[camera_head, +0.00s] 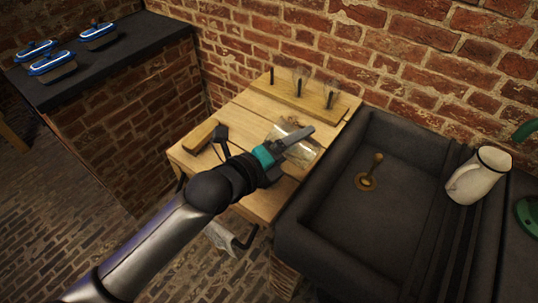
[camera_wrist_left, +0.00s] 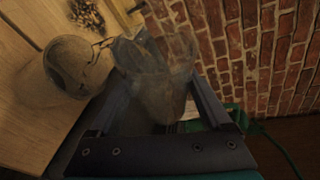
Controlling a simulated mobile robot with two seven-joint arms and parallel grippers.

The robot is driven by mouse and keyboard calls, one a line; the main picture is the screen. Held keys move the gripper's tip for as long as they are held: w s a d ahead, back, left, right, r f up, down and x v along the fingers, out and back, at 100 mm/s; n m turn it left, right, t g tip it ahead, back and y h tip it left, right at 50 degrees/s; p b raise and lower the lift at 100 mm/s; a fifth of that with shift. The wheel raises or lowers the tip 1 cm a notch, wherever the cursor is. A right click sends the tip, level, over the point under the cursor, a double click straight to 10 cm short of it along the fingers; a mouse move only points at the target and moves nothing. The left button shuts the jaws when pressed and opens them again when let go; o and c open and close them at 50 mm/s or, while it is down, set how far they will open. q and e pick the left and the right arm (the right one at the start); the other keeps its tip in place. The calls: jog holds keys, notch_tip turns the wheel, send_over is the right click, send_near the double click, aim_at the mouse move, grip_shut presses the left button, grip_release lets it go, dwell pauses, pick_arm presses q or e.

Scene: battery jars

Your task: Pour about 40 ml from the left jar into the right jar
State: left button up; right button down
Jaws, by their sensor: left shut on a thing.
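My left gripper (camera_head: 300,137) is shut on a clear glass jar (camera_wrist_left: 160,80), above the wooden table. In the left wrist view this jar sits between the two fingers. The view is rolled over, and the jar looks tilted; I cannot tell its exact angle or how much liquid is in it. A second clear glass jar (camera_wrist_left: 72,68) stands on the table beside the held one, its round mouth showing. In the head view clear glass (camera_head: 302,154) shows around the fingers, and the arm hides part of it. My right gripper is not in view.
The wooden table (camera_head: 254,108) carries a wooden rack (camera_head: 300,99) with dark rods at the back and a wooden block (camera_head: 200,136) at left. A dark sink (camera_head: 335,215) adjoins on the right, with a white pitcher (camera_head: 478,178) beyond. Lidded boxes (camera_head: 53,66) stand on the far-left counter.

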pick_arm(q)
jog(key=shift+s+d+r, duration=0.15)
jog(key=shift+s+d, duration=0.05)
jog(key=shift+d, duration=0.5)
jog(key=shift+s+d+r+n+h+b, duration=0.15)
jog(key=shift+s+d+n+h+b, duration=0.15)
jog(key=shift+d+n+b, duration=0.1)
dwell(1.2)
jog(key=m+y+p, duration=0.1)
jog(key=m+p, duration=0.1)
jog(key=p, duration=0.1)
jog(key=shift+d, duration=0.15)
jog(key=m+p, duration=0.1)
jog(key=p, duration=0.1)
jog(key=r+m+y+p, duration=0.1)
jog(key=p, duration=0.1)
jog(key=shift+w+a+p, duration=0.1)
jog(key=shift+a+p, duration=0.15)
jog(key=shift+p, duration=0.1)
jog(key=shift+f+m+t+y, duration=0.3)
jog(key=shift+f+m+y, duration=0.1)
jog(key=shift+f+y, duration=0.15)
jog(key=shift+f, duration=0.1)
dwell(1.3)
